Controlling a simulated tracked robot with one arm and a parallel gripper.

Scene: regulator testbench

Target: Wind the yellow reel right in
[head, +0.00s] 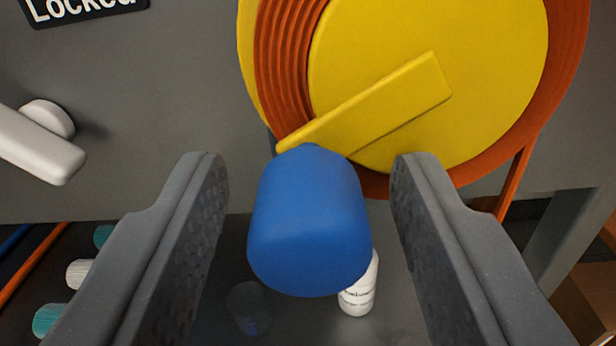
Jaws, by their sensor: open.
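The yellow reel (430,60) fills the upper right of the head view, mounted against a grey panel. Orange hose (290,60) is wound on it, and a length hangs down at its right side. A yellow crank arm (385,100) runs from the reel down to the left. At its end is a blue handle knob (309,220) pointing toward me. My gripper (312,165) is open, with one finger on each side of the blue knob. Gaps show between the knob and both fingers.
A white lever handle (40,140) sticks out at the left, under a black "Locked" sign (85,8). A white bottle (358,290) stands behind the knob. Several teal- and white-capped items (80,272) are at lower left. A grey post (560,245) is at right.

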